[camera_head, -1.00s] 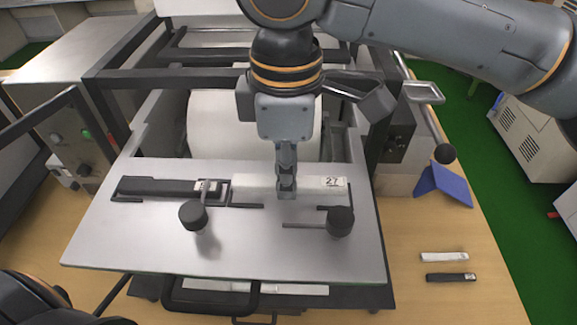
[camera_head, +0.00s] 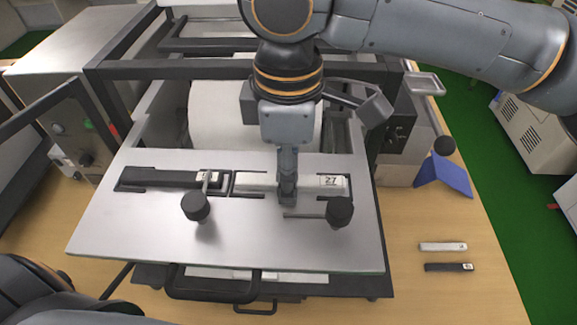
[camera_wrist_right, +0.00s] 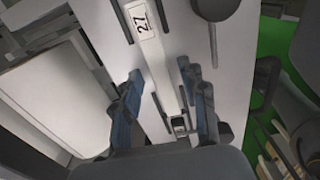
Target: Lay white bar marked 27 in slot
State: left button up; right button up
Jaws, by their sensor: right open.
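The white bar marked 27 (camera_head: 257,182) lies flat on the grey plate (camera_head: 130,225), inside the dark corner brackets of the right-hand slot (camera_head: 231,184). Its "27" label is at the right end, and it also shows in the wrist view (camera_wrist_right: 153,45). My right gripper (camera_head: 287,200) is over the bar's middle and hides part of it. In the wrist view my right gripper's fingers (camera_wrist_right: 161,80) are apart on either side of the bar, with gaps. A black bar (camera_head: 165,177) lies in the left-hand slot. My left gripper is not visible.
Two black-knobbed clamps, left (camera_head: 196,207) and right (camera_head: 340,211), stand at the plate's front; the right one's rod points left near my right gripper. A small white bar (camera_head: 443,246) and a black bar (camera_head: 448,267) lie on the wooden table. Dark frame rails surround the plate.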

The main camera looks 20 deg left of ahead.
notch_tip(320, 180, up, 12)
jog(key=b, duration=0.2)
dwell(0.6)
